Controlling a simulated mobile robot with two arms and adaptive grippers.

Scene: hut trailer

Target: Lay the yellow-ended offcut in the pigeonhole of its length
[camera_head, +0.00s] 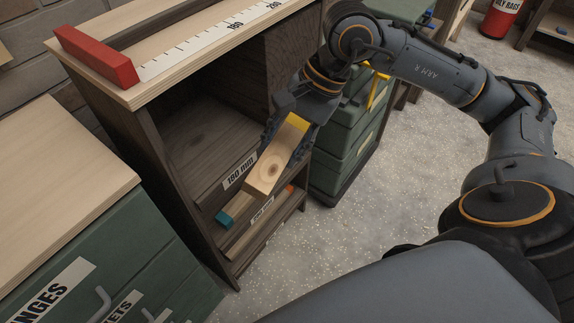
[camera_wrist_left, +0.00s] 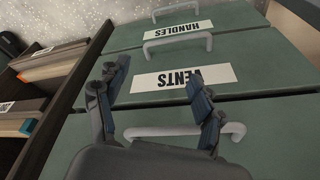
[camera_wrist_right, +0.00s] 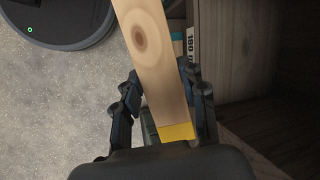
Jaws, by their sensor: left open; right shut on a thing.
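The yellow-ended offcut (camera_head: 268,172) is a pale wood block with a knot, its yellow end up near my right wrist. My right gripper (camera_head: 284,144) is shut on it and holds it tilted in front of the cabinet's open face, by the 180 mm label (camera_head: 240,171). In the right wrist view the offcut (camera_wrist_right: 150,55) runs between the fingers, its yellow end (camera_wrist_right: 177,131) close to the palm. The upper pigeonhole (camera_head: 205,135) looks empty where visible. My left gripper (camera_wrist_left: 157,80) is open and empty before green drawers, outside the head view.
A teal-ended offcut (camera_head: 225,218) lies in a lower pigeonhole, whose label I cannot read. A ruler (camera_head: 205,45) with a red stop (camera_head: 95,56) tops the cabinet. Green drawers (camera_head: 345,140) stand to the right. Speckled floor lies in front.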

